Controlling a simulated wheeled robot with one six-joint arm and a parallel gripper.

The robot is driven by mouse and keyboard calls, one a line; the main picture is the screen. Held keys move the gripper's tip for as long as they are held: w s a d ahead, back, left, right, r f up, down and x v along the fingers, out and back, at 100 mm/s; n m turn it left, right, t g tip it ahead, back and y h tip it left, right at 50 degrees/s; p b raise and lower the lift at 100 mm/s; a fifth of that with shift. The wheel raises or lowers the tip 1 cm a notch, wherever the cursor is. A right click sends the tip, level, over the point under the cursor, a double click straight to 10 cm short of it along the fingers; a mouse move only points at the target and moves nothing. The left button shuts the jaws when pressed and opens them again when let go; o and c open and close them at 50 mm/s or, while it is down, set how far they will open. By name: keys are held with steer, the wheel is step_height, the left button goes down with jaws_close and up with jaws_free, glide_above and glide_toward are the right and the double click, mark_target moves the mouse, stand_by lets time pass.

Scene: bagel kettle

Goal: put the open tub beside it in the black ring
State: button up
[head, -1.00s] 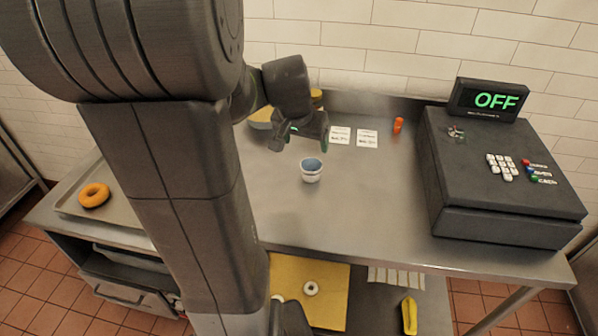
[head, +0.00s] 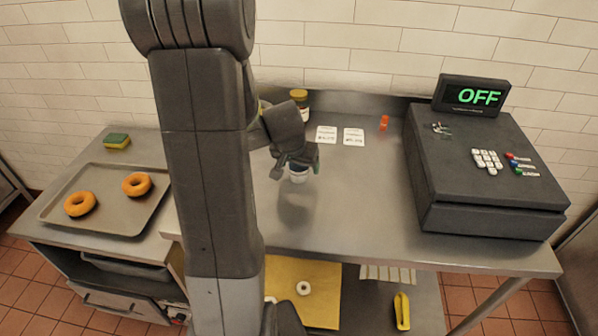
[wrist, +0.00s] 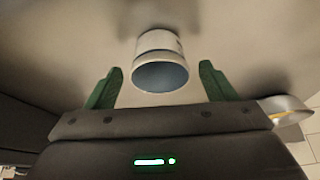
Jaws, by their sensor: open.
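The open tub, small and white with a blue-grey inside, stands on the steel counter in the head view (head: 298,176), partly covered by my gripper. My gripper (head: 299,168) is just above and around it. In the wrist view the tub (wrist: 160,72) lies between the two green fingers of my gripper (wrist: 161,80), a little beyond their tips. A gap shows on each side, so the fingers are open and not touching it. I cannot make out a black ring in any view; my arm hides part of the counter.
A jar with a yellow lid (head: 300,98) stands behind my gripper. A dark cash register (head: 480,170) fills the right side. A tray (head: 108,203) with two orange rings is at left.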

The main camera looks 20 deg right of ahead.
steer(key=shift+w+d+f, duration=0.15)
steer(key=shift+f, duration=0.3)
steer(key=c, duration=1.1)
